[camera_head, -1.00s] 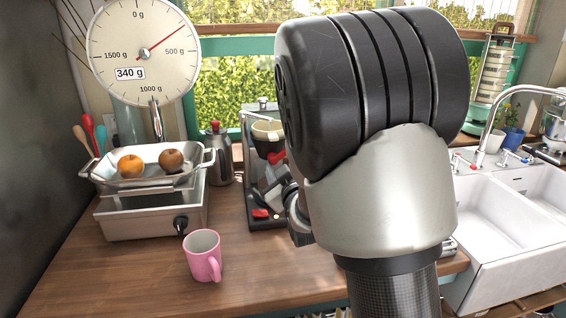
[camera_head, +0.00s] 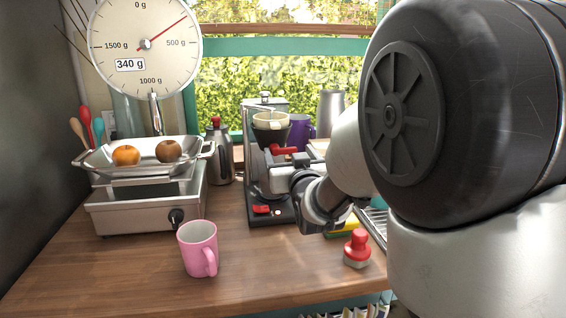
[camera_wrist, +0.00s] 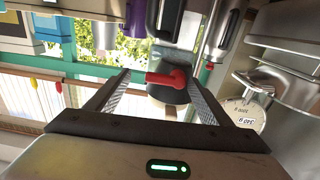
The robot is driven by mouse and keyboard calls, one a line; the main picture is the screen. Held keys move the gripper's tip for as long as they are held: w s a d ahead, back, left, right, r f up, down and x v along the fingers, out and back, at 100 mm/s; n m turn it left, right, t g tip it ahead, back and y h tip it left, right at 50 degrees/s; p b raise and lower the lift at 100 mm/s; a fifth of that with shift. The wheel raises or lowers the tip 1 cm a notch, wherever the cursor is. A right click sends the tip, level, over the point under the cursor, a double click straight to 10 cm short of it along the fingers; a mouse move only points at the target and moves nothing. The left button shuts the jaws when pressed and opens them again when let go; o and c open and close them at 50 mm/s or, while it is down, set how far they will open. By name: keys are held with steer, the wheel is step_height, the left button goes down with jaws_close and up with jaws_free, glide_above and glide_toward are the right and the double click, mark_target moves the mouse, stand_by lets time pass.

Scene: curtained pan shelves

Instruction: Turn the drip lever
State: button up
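The coffee machine (camera_head: 256,160) stands near the back of the wooden counter. Its red drip lever (camera_head: 284,150) sticks out to the right below the dark filter holder (camera_head: 270,133). My gripper (camera_head: 283,178) is in front of the machine, just below the lever in the head view; its fingertips are hard to make out there. In the wrist view, which is upside down, my gripper (camera_wrist: 160,76) is open, its two fingers apart. The red lever (camera_wrist: 176,77) appears between the fingertips, with no clear contact. The dark filter holder (camera_wrist: 168,95) lies behind it.
A pink mug (camera_head: 198,250) stands on the front counter. A scale (camera_head: 150,205) with fruit in its tray is at left. A steel pot (camera_head: 219,155) is left of the machine. A red-handled tamper (camera_head: 357,248) stands at right near my arm. Mid-counter is clear.

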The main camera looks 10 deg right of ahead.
steer(key=shift+s+a+f, duration=0.1)
steer(key=shift+s+a, duration=0.05)
steer(key=shift+a, duration=0.1)
steer(key=shift+s+b, duration=0.35)
steer(key=shift+s, duration=0.55)
steer(key=s+b, duration=0.1)
steer(key=s, duration=0.5)
steer(key=shift+b, duration=0.3)
steer(key=shift+a, duration=0.1)
steer(key=s+f+g, duration=0.5)
steer(key=s+g, duration=0.1)
steer(key=s, duration=0.7)
steer(key=s+f+g, duration=0.5)
steer(key=s+g, duration=0.1)
steer(key=s, duration=0.7)
step_height(320, 180, up, 21)
steer(key=p, duration=2.2)
steer(key=shift+s+r, duration=0.2)
steer(key=shift+s, duration=0.25)
